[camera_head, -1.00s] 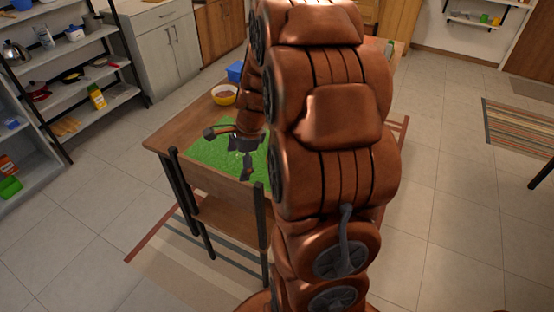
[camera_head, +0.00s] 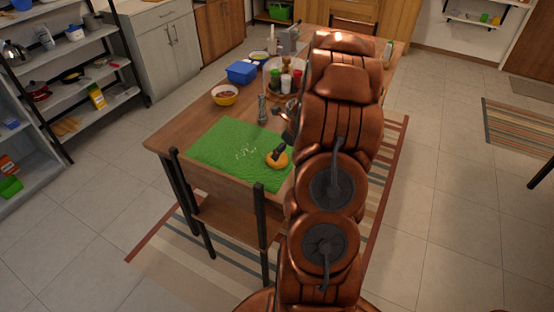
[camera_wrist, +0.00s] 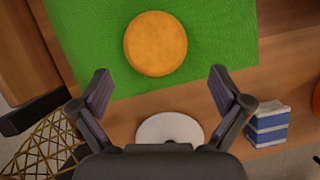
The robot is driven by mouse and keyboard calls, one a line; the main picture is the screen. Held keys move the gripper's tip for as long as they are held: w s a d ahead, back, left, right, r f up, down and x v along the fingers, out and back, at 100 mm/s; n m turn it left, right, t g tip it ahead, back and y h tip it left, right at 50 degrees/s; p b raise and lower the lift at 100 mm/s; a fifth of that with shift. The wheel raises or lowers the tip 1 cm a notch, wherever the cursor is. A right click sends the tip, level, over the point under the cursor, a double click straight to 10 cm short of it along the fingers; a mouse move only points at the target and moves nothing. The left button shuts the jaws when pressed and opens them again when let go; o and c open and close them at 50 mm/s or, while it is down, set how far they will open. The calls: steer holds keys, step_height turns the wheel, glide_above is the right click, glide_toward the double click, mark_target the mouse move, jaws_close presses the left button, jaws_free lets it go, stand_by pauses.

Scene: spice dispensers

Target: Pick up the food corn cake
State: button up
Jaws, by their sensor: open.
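The corn cake, a round orange-yellow disc, (camera_head: 277,160) lies on the right part of a green mat (camera_head: 215,148) on the wooden table. In the wrist view the cake (camera_wrist: 155,43) lies flat on the mat (camera_wrist: 90,30), in the upper middle. My gripper (camera_wrist: 160,75) is open and empty there, its fingers spread wider than the cake. The cake shows beyond the fingertips, roughly centred between them. In the head view my gripper (camera_head: 284,147) is at the cake's upper right, partly hidden by my arm; I cannot tell its height over the mat.
A grinder (camera_head: 262,108), a bowl (camera_head: 224,95), a blue container (camera_head: 242,72) and several spice bottles stand behind the mat. A white round thing (camera_wrist: 170,128) and a blue-white striped box (camera_wrist: 268,125) show low in the wrist view. The mat's left part holds small pale bits.

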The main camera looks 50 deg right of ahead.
steer(key=shift+w+a+f+p, duration=0.3)
steer(key=shift+w+f+p, duration=0.2)
steer(key=shift+f, duration=0.35)
steer(key=shift+p+x, duration=0.3)
steer(key=shift+x, duration=1.4)
steer(key=shift+w, duration=0.1)
steer(key=c, duration=1.1)
steer(key=shift+o, duration=0.2)
